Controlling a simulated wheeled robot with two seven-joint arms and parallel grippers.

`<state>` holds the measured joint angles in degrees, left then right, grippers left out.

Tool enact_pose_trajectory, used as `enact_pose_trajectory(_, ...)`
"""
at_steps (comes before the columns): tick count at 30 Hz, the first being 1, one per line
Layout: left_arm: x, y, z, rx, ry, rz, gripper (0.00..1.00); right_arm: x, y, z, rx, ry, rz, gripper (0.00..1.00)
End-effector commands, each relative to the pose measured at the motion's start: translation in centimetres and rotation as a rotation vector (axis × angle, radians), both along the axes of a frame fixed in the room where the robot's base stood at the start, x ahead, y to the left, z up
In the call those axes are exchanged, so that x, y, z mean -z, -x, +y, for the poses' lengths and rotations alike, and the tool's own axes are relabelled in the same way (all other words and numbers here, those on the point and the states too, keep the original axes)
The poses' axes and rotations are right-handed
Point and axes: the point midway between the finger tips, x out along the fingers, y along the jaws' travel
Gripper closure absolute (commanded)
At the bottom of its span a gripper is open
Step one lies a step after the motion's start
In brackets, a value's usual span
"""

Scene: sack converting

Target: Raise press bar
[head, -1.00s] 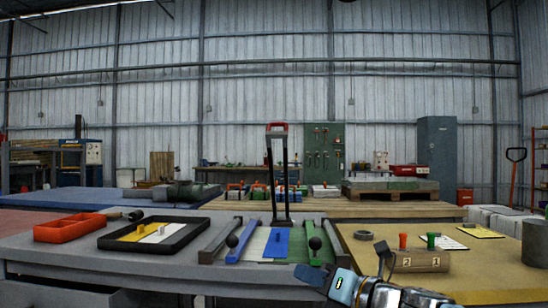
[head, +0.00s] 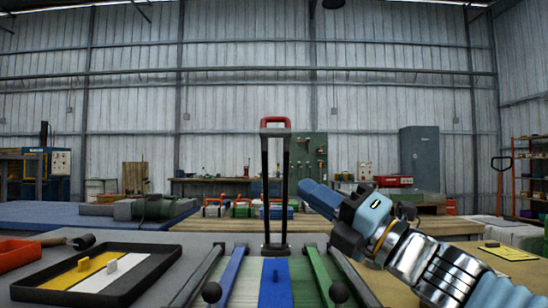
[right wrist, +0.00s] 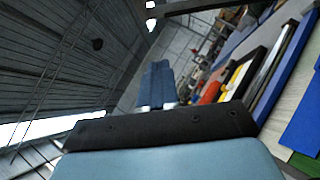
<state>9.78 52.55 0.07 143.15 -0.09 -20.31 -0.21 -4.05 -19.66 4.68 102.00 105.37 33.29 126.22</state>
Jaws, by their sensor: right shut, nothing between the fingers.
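The press bar shows in the head view as a tall black upright frame with a red handle (head: 275,122) across its top. It stands upright at the back of the bench, behind a blue strip (head: 275,284). My right gripper (head: 312,194) is shut and empty, to the right of the frame and below the handle. It points up and to the left, and looks apart from the frame, though depth is hard to judge. In the right wrist view its closed blue fingers (right wrist: 157,86) show with nothing held. My left gripper is not in view.
Two black ball knobs (head: 211,292) stand by side rails on the bench. A black tray (head: 97,277) with yellow and white pieces and a red bin (head: 16,254) lie left. A yellow sheet (head: 508,253) lies right. Air around the handle is clear.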

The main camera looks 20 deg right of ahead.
Motion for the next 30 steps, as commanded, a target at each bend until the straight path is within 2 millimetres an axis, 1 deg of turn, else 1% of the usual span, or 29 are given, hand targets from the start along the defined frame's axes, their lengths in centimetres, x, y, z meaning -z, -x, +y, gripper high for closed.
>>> enact_pose_trajectory(6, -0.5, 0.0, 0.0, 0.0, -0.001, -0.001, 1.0, -2.1, -3.5, 2.5, -0.002, 0.001, 0.002, 1.0)
enact_pose_trajectory(11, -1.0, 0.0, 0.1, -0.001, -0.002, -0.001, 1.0, -3.6, -5.9, 4.3, -0.001, 0.001, 0.003, 1.0)
enact_pose_trajectory(12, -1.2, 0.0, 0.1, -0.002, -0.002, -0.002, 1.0, -4.0, -6.4, 4.5, -0.001, 0.0, 0.002, 1.0)
enact_pose_trajectory(15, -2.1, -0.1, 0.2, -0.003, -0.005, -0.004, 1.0, -5.2, -7.6, 3.9, 0.001, 0.001, 0.001, 1.0)
enact_pose_trajectory(21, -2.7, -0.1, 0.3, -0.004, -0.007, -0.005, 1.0, -6.1, -8.8, 3.6, 0.001, 0.002, 0.002, 1.0)
enact_pose_trajectory(30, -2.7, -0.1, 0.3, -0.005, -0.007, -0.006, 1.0, -6.1, -9.0, 3.5, 0.001, 0.003, 0.001, 1.0)
